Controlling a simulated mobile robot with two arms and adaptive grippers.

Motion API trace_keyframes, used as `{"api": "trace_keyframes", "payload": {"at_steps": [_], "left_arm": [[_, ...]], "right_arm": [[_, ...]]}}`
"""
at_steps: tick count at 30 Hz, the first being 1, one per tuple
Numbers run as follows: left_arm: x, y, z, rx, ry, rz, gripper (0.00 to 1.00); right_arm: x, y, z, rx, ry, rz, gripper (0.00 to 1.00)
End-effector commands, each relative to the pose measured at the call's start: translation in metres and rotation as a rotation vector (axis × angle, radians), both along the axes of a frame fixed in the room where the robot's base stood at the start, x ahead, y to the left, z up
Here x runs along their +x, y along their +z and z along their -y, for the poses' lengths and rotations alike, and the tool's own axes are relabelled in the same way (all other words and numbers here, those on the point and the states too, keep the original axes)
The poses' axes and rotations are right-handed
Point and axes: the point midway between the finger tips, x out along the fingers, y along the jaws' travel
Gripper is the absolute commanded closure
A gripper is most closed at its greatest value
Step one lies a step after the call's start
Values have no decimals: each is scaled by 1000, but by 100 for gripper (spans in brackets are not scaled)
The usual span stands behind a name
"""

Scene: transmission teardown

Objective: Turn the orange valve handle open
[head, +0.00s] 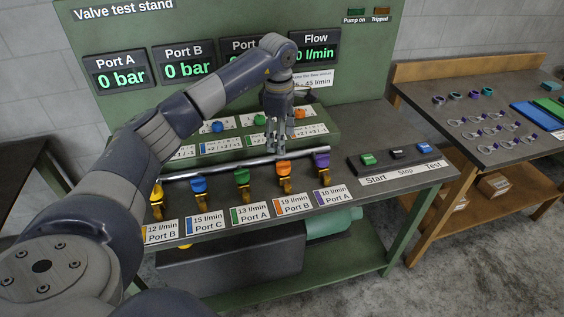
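The orange valve handle (284,168) is fourth from the left in a row of coloured valves along the pipe (220,168), above a card reading 19 l/min, Port B. A brass-coloured part shows just below its orange top. My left gripper (277,150) points down just above and behind the orange handle. Its fingers look close together; whether they touch the handle or pipe I cannot tell. My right gripper is not in view.
Yellow (156,192), blue (198,185), green (241,176) and purple (321,160) valves flank the orange one. Start (367,159), Stop (397,151) and Test (426,145) buttons sit at right. Port A (117,75) and Port B (185,64) displays read 0 bar.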

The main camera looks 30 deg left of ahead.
Motion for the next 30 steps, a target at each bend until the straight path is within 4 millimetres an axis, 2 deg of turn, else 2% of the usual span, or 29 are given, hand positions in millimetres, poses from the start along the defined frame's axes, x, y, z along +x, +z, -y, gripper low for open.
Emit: {"api": "trace_keyframes", "payload": {"at_steps": [5,12,18,24,30], "left_arm": [[0,-19,-1,4,1,-7,43],[3,-65,-1,0,1,-6,43],[6,-94,-2,0,1,-3,43],[7,-106,-2,0,1,-1,43],[7,-106,-2,1,0,-1,43]], "right_arm": [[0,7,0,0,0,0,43],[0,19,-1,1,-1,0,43],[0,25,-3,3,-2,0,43],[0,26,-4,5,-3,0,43],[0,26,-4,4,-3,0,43]]}}
